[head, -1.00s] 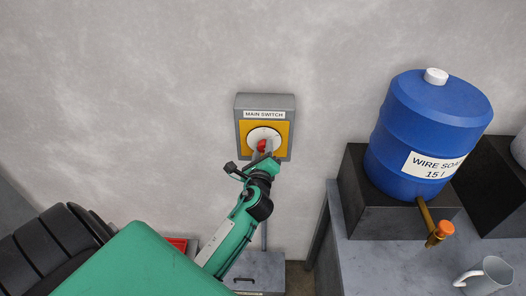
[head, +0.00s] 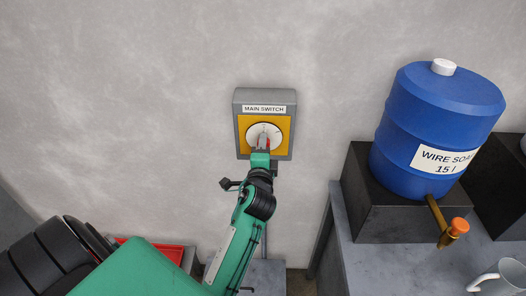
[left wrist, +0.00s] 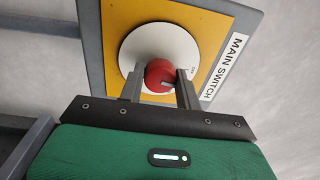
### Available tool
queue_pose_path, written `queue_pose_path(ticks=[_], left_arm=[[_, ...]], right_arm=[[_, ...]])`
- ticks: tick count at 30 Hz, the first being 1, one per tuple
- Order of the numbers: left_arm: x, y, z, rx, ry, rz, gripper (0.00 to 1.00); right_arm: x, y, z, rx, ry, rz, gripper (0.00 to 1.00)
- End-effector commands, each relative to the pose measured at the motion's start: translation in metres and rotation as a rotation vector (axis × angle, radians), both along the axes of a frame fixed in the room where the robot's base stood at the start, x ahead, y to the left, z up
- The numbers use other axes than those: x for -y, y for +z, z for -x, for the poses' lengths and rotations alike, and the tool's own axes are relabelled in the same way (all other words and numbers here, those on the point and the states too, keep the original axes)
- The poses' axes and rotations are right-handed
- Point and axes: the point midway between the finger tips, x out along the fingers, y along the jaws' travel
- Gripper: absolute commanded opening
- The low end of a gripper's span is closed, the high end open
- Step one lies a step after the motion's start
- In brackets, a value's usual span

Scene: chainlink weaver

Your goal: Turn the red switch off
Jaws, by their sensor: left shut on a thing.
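The red switch (left wrist: 160,73) is a red knob on a round white dial (head: 276,131). The dial sits on a yellow plate (head: 244,145) on a grey wall box labelled MAIN SWITCH (head: 264,97). In the left wrist view the knob lies between the two fingers of my left gripper (left wrist: 161,85). My left gripper also shows in the head view (head: 263,147), reaching up to the dial and hiding part of the knob. It is shut on the knob. Small marks on the dial are too small to read. My right gripper is not in view.
A blue barrel labelled WIRE SOAP (head: 436,120) with an orange-handled tap (head: 459,226) stands on a black block (head: 370,215) on a grey table (head: 357,262) at right. A white mug (head: 497,277) is near the table's front. A red tray (head: 160,254) is low at left.

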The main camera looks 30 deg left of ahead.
Motion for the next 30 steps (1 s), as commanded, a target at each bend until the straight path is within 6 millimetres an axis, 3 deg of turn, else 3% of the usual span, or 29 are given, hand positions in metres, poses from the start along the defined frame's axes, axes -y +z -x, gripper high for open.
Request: queue_pose_path(ticks=[10,26,27,30], left_arm=[[-0.0002,-0.0013,0.0002,0.069,0.001,0.115,0.11],[0.0000,-0.0009,0.0000,0.080,0.001,0.135,0.11],[0.0000,-0.0009,0.0000,0.080,0.001,0.135,0.40],[0.0000,-0.0008,0.0001,0.080,0.001,0.134,0.56]], right_arm=[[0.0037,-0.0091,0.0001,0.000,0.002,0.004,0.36],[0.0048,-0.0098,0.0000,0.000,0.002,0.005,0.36],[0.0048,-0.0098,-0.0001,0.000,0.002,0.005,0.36],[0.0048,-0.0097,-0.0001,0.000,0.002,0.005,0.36]])
